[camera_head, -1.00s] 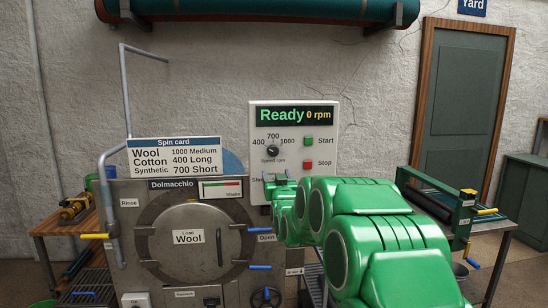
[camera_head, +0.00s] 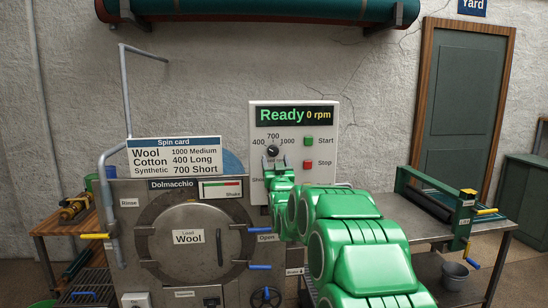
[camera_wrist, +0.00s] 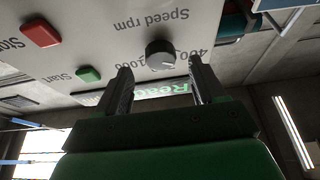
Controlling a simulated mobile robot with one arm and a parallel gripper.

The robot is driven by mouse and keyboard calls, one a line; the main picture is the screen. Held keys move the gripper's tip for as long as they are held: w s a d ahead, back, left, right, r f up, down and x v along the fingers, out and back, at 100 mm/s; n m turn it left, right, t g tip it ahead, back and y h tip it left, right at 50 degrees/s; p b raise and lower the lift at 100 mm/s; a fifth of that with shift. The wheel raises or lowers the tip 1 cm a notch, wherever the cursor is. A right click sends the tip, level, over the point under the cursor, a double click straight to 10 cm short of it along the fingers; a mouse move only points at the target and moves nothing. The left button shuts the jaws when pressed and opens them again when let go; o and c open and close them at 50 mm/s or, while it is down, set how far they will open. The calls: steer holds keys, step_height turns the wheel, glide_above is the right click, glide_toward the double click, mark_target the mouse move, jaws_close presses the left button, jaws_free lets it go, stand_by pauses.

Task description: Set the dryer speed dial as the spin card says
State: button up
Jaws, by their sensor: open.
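The black speed dial (camera_head: 273,151) sits on the white control panel (camera_head: 260,185), with 400 at its left, 700 above and 1000 at its right. In the wrist view the dial (camera_wrist: 160,53) shows upside down, its pale mark seemingly toward the 400 side; its exact setting is hard to tell. My green gripper (camera_head: 276,164) is open just below the dial; in the wrist view the dial lies ahead, between the gripper's fingers (camera_wrist: 160,80). The spin card (camera_head: 174,157) reads Wool 1000 Medium, Cotton 400 Long, Synthetic 700 Short. The load label (camera_head: 187,238) reads Wool.
The display (camera_head: 295,116) reads Ready 0 rpm. The green Start button (camera_head: 309,141) and red Stop button (camera_head: 308,164) are right of the dial. The steel machine (camera_head: 140,210) with blue handles stands below left. A roller bench (camera_head: 440,235) stands right.

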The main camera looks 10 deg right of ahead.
mark_target(273, 153)
steer(key=shift+x, duration=1.85)
steer(key=c, duration=1.1)
steer(key=shift+o, duration=0.2)
